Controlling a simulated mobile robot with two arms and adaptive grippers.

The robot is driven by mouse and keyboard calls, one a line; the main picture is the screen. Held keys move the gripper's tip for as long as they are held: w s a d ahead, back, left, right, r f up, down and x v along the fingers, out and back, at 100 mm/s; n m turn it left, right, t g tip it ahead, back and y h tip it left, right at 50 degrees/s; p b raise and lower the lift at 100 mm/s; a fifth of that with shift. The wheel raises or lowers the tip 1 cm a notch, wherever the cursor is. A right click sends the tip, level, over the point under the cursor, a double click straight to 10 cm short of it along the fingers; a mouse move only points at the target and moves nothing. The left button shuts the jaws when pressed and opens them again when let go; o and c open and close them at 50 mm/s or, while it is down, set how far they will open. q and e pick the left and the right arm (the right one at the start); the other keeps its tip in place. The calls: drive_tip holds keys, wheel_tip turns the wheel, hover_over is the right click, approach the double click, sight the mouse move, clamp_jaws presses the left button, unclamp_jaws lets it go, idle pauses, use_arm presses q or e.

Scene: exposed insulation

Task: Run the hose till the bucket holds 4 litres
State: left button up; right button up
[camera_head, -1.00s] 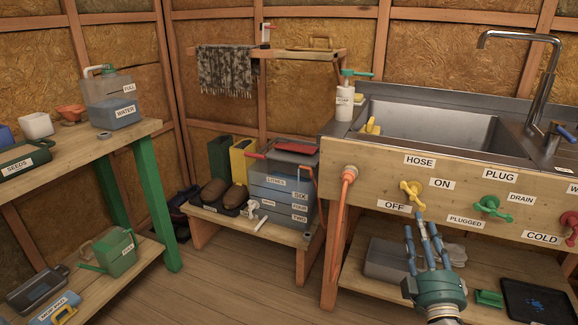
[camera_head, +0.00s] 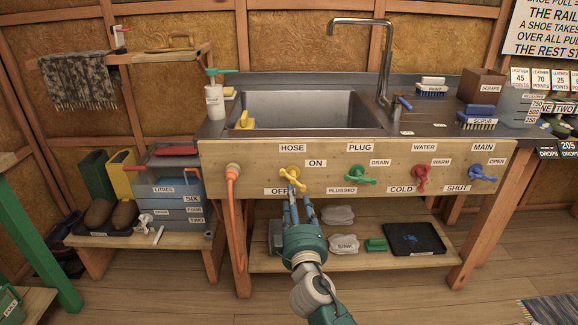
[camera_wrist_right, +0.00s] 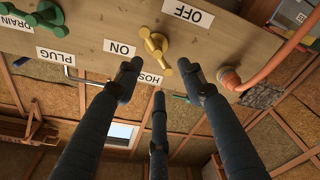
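The bucket (camera_head: 165,206) is blue-grey, with level labels LITRES, SIX, FOUR and TWO, and stands on a low wooden bench at the left. Its water level cannot be seen. An orange hose (camera_head: 233,190) hangs from a fitting on the sink's front panel. The yellow HOSE valve (camera_head: 291,178) sits between the ON and OFF labels; its exact setting is unclear. My right gripper (camera_head: 300,207) is just below this valve, three fingers spread and empty. In the right wrist view, the fingers reach towards the valve (camera_wrist_right: 155,48) without visibly gripping it. My left gripper is out of view.
The green PLUG valve (camera_head: 358,176), red WATER valve (camera_head: 421,177) and blue MAIN valve (camera_head: 481,173) line the same panel. The sink basin (camera_head: 300,110) is above. A shelf below holds a black tray (camera_head: 413,239) and cloths. Floor in front is clear.

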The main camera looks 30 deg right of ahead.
sight(293, 180)
drive_tip(key=shift+m+g+h, duration=0.5)
drive_tip(key=shift+g+h, duration=0.2)
drive_tip(key=shift+g, duration=0.1)
drive_tip(key=x, duration=0.9)
drive_tip(key=shift+a+r+p, duration=0.2)
drive_tip(key=shift+r+p, duration=0.15)
drive_tip(key=shift+r, duration=0.05)
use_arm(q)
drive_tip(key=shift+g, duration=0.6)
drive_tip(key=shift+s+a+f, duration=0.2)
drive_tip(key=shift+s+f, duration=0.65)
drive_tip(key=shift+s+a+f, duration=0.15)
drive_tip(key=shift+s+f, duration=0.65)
use_arm(e)
drive_tip(key=shift+x, duration=0.75)
clamp_jaws()
